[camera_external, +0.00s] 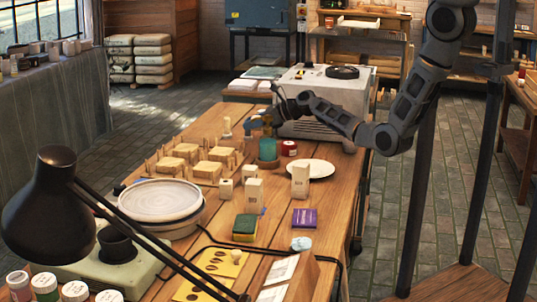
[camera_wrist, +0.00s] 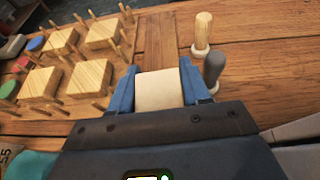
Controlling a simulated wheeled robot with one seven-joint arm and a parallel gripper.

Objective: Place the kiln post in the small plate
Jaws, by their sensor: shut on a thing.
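My gripper (camera_wrist: 158,70) is shut on a cream block, the kiln post (camera_wrist: 160,92), which sits between its two blue fingers in the wrist view. In the external view my gripper (camera_external: 272,112) is over the far part of the wooden table, behind the teal jar. The post is too small to make out there. The small plate (camera_external: 323,170) is white and round and lies flat near the table's right edge, to the right of and nearer than my gripper. A tall pale block in front hides part of its left side.
A teal jar (camera_external: 267,150) and a red jar (camera_external: 289,148) stand between my gripper and the plate. Square wooden pieces with pegs (camera_wrist: 92,76) lie to the left. Two upright handled tools (camera_wrist: 202,32) stand close by.

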